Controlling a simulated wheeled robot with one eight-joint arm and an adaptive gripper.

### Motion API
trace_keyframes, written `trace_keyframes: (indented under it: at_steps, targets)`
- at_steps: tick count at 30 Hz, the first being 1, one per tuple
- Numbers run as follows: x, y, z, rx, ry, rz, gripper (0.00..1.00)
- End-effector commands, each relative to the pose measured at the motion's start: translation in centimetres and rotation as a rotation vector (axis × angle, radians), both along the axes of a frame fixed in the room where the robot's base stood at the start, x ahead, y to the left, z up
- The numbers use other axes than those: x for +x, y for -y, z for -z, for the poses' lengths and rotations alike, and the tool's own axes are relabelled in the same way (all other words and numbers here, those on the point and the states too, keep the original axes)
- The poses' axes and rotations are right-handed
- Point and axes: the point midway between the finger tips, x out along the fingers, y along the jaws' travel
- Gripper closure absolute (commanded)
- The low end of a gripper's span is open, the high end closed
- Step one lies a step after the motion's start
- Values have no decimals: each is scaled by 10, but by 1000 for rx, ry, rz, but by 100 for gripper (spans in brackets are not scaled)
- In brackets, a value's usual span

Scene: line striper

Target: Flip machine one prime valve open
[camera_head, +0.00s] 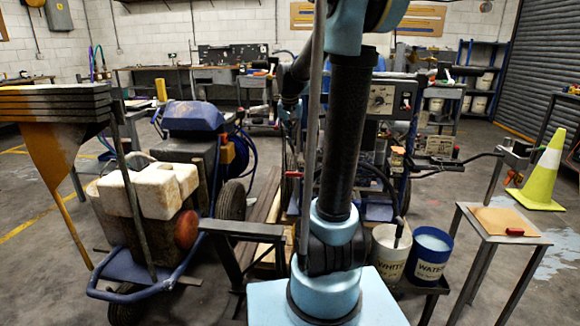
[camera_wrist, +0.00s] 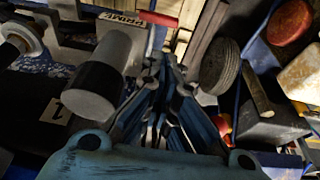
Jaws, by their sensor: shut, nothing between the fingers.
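In the wrist view, a white label reading PRIME (camera_wrist: 121,18) sits at the upper left, with a red bar (camera_wrist: 158,19) at its right end, likely the prime valve's handle. In the head view, my arm hides much of the striper (camera_head: 384,98), and my fingertips cannot be made out.
A white bucket (camera_head: 388,255) and a blue WATER bucket (camera_head: 431,256) stand right of my arm. A small table (camera_head: 505,222) and a yellow cone (camera_head: 541,172) are farther right. A wheel (camera_wrist: 220,68) is near my fingers.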

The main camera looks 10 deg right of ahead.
Motion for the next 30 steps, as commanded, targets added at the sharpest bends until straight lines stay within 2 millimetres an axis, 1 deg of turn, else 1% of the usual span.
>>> trace_keyframes:
  at_steps: [18,21,25,30]
  targets:
    - [25,8,88,0,0,0,100]
    - [24,8,101,0,0,0,100]
    - [24,8,115,0,0,0,100]
    - [24,9,125,0,0,1,100]
